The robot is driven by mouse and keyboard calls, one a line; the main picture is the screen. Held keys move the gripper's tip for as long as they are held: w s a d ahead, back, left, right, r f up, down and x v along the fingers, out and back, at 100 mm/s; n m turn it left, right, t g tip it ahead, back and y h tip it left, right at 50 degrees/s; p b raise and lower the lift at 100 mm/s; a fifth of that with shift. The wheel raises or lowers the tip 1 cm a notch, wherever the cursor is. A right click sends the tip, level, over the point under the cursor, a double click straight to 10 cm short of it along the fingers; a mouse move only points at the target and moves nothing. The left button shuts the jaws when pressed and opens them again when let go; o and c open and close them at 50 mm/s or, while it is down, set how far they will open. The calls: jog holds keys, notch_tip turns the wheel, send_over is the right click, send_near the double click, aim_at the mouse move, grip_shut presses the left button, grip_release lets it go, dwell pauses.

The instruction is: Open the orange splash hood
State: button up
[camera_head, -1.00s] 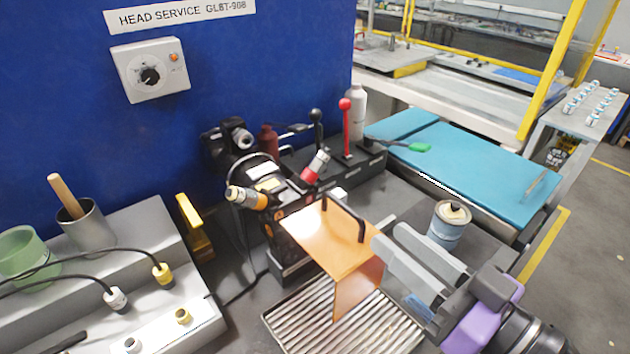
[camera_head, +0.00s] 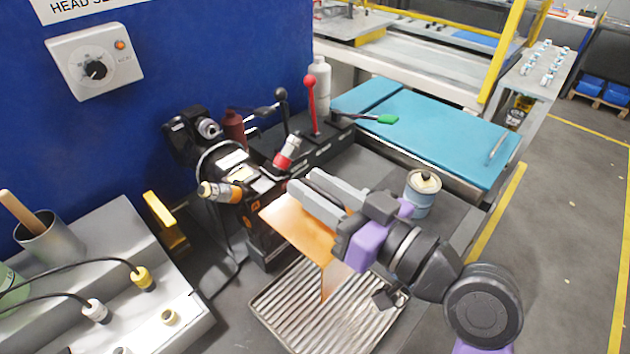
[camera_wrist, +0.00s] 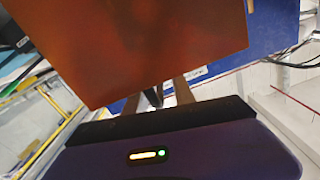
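The orange splash hood (camera_head: 290,218) is a bent sheet over the ribbed tray, its front flap hanging down. In the wrist view the hood (camera_wrist: 130,45) fills the upper left. My gripper (camera_head: 304,182) is over the hood's upper face, its two grey fingers apart. The hood's black bar handle is hidden behind the fingers in the head view. In the wrist view a dark piece (camera_wrist: 152,97), likely the handle, shows between the fingers. I cannot tell whether they touch it.
Behind the hood stand a black machine head with a red-capped nozzle (camera_head: 287,152) and an orange-banded nozzle (camera_head: 220,191), and a red lever (camera_head: 311,105). A blue-grey can (camera_head: 422,196) stands right of my gripper. The ribbed tray (camera_head: 320,315) is empty.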

grip_shut()
jog(key=shift+a, duration=0.15)
dwell(1.4)
